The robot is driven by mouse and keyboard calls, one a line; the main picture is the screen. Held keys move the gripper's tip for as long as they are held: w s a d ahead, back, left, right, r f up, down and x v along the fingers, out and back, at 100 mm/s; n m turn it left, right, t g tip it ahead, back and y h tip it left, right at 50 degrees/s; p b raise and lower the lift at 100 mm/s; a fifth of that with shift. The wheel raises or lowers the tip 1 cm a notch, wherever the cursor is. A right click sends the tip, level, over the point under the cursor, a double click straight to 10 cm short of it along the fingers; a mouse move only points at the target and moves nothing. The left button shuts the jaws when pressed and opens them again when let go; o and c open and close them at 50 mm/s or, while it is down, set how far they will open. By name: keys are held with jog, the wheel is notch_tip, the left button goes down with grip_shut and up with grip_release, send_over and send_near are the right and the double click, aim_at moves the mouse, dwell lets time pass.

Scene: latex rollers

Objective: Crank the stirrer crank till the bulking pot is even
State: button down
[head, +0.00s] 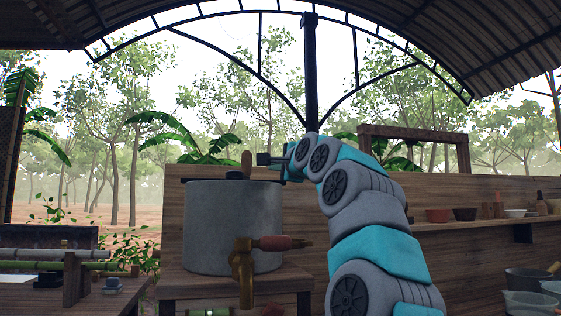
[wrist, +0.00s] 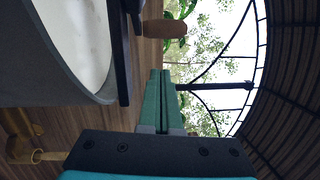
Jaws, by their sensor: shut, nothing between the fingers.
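The bulking pot (head: 232,230) is a grey metal cylinder on a wooden stand. In the wrist view the pot (wrist: 50,70) shows white liquid inside. The stirrer crank has a dark bar (wrist: 122,60) across the rim and an upright wooden handle (head: 246,165), which also shows in the wrist view (wrist: 165,28). My gripper (head: 263,158) is at the pot's upper right, near the handle. In the wrist view its green fingers (wrist: 161,72) are together and empty, pointing toward the handle with a gap between. How even the liquid is cannot be told.
A brass tap (head: 243,262) with a reddish-brown handle sticks out of the pot's front. A wooden panel (head: 450,195) stands behind, with a shelf of bowls (head: 465,214) at right. Buckets (head: 528,280) sit lower right. A table with bamboo poles (head: 60,255) is at left.

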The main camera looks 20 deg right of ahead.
jog(key=shift+w+r, duration=0.15)
jog(key=shift+w, duration=0.4)
jog(key=shift+w+a+r+p, duration=0.2)
jog(key=shift+w+a+p, duration=0.75)
jog(key=shift+w+a, duration=0.75)
jog(key=shift+s, duration=0.1)
